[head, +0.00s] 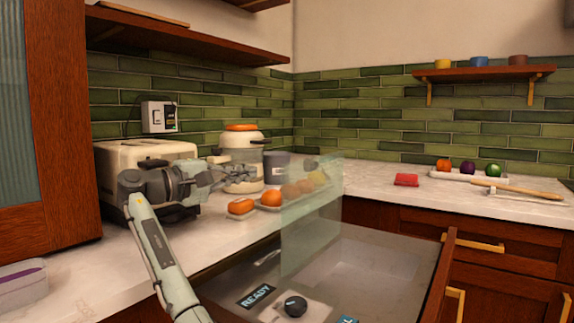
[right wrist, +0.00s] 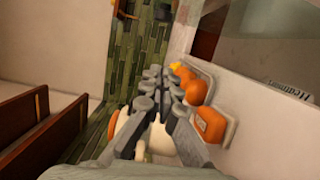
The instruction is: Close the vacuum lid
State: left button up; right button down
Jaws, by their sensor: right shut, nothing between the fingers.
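The vacuum lid (head: 311,218) is a clear, greenish panel standing upright, open, over the drawer unit. The unit's top (head: 375,265) lies low and flat, with a READY label (head: 256,296) and a black knob (head: 295,306) at its front. My right gripper (head: 238,177) is shut and empty, above the counter to the left of the lid and apart from it. It points right, in front of the white jar. In the right wrist view its fingers (right wrist: 153,78) are together, with nothing between them. My left gripper is not in view.
A tray of orange fruit (head: 270,204) sits on the counter between my gripper and the lid; it also shows in the right wrist view (right wrist: 228,128). A toaster (head: 135,158) and an orange-lidded jar (head: 243,155) stand behind. A red block (head: 406,180) lies on the right counter.

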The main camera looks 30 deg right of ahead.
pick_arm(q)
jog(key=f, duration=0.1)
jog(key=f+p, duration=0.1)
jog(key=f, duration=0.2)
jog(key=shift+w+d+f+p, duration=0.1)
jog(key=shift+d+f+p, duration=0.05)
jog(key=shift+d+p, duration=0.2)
pick_arm(e)
jog(key=s+d, duration=0.1)
jog(key=d, duration=1)
jog(key=shift+s+d+r, duration=0.2)
jog(key=shift+s+d, duration=0.1)
jog(key=shift+d, duration=0.05)
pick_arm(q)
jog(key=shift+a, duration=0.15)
pick_arm(e)
jog(key=shift+d, duration=0.1)
